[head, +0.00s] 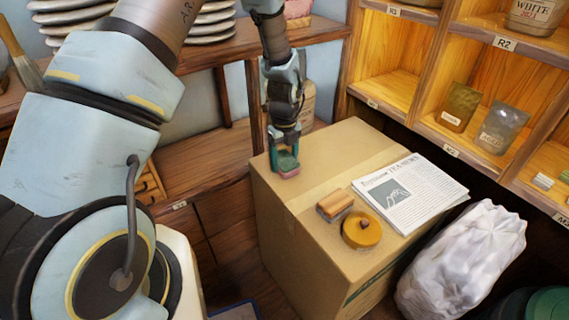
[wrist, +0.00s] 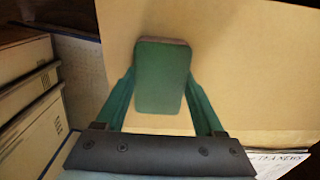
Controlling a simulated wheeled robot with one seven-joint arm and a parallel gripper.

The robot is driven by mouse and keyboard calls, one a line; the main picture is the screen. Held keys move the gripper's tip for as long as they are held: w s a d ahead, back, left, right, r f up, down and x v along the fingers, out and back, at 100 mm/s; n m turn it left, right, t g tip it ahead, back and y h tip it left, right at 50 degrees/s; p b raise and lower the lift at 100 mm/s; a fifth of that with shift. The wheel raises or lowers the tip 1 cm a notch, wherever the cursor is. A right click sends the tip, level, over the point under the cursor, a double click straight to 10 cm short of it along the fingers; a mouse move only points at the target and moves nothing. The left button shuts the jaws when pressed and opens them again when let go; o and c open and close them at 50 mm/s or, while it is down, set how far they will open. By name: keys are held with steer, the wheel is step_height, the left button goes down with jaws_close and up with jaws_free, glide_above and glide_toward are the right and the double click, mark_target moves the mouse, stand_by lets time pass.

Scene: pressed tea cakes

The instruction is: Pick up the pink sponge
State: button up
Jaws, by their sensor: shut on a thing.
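The pink sponge (head: 290,174) is at the far left corner of the cardboard box top in the head view. Its green face is up, and a thin pinkish edge shows. In the wrist view the sponge (wrist: 160,80) fills the space between the green fingers. My gripper (head: 284,157) points down from above and is shut on the sponge, with one finger on each side. The sponge is on or just above the box top; I cannot tell if it touches.
On the cardboard box (head: 325,165) lie a newspaper (head: 415,200), a wooden block (head: 335,204) and a round yellow lid-like thing (head: 361,231). A white sack (head: 462,265) leans at the right. Wooden shelves (head: 455,50) with jars and tins stand behind. Stacked plates (head: 210,25) are at the upper left.

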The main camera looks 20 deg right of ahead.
mark_target(284, 159)
step_height(284, 159, up, 10)
steer(key=shift+r+b, duration=0.1)
steer(key=shift+b, duration=0.45)
